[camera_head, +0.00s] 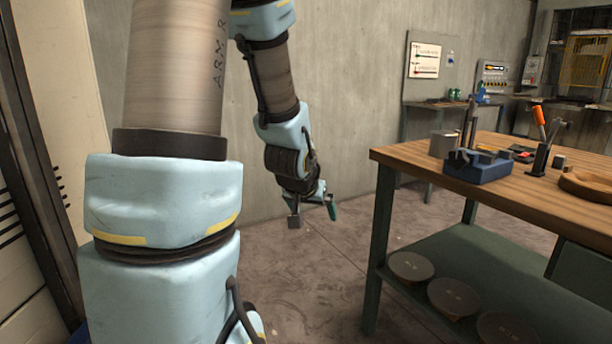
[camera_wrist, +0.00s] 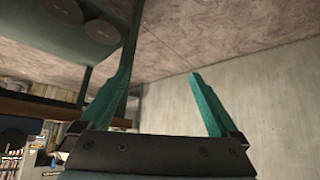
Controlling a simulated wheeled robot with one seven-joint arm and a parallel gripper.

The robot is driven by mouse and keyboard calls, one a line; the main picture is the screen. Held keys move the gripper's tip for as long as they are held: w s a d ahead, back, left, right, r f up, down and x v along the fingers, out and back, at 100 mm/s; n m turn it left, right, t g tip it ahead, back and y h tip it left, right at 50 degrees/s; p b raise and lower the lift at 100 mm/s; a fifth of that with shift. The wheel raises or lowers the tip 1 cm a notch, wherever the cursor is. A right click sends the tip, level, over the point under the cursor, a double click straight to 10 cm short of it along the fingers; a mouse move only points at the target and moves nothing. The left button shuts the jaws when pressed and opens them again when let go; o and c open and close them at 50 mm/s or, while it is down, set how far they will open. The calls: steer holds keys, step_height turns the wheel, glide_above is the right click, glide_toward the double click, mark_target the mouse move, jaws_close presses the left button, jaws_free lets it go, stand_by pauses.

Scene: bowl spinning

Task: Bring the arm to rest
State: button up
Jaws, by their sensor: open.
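My gripper (camera_head: 314,212) hangs at the end of my arm in the head view, left of the workbench and in front of the concrete wall. It is apart from the bench and points down over open floor. In the wrist view my gripper (camera_wrist: 158,92) shows two green fingers spread wide, with nothing between them. Beyond the fingers are the wall and the floor.
A wooden-topped workbench (camera_head: 405,157) stands at the right, with a blue vise (camera_head: 478,168), a wooden bowl (camera_head: 588,185) and tools on top. Several round discs (camera_head: 411,266) lie on its green lower shelf (camera_head: 480,275). The floor (camera_head: 320,275) left of the bench is clear.

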steer(key=s+a+f+n+g+y, duration=0.2)
steer(key=s+a+g, duration=0.55)
steer(key=s, duration=0.65)
step_height(320, 180, up, 13)
steer(key=a+t+p, duration=0.1)
steer(key=p, duration=1.1)
steer(key=shift+w+a+f+t, duration=0.15)
steer(key=shift+w+t, duration=0.2)
steer(key=shift+f, duration=0.1)
